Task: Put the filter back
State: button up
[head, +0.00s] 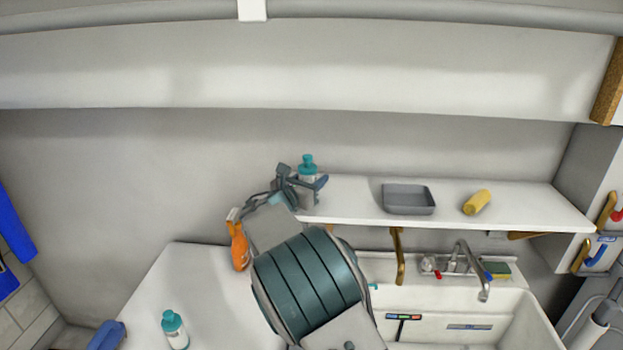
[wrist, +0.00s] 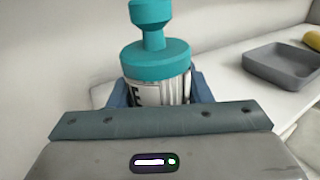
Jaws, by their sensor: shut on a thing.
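A white bottle with a teal cap and a printed label (head: 308,172) is at the left end of the white wall shelf (head: 500,214). It also shows upright in the wrist view (wrist: 158,60). My gripper (head: 306,186) is shut on this bottle, with a blue finger on each side of it in the wrist view (wrist: 160,92). The bottle's lower part is hidden, and I cannot tell whether it rests on the shelf. I cannot make out anything that is clearly a filter.
A grey tray (head: 409,200) and a yellow roll-like thing (head: 477,202) lie farther right on the shelf. Below are a sink with a tap (head: 470,262) and a white counter (head: 200,280). A second teal-capped bottle (head: 174,330) and an orange bottle (head: 238,245) stand on the counter.

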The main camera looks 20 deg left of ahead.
jog(key=shift+f, duration=0.15)
jog(key=o, duration=1.2)
jog(key=shift+c, duration=0.2)
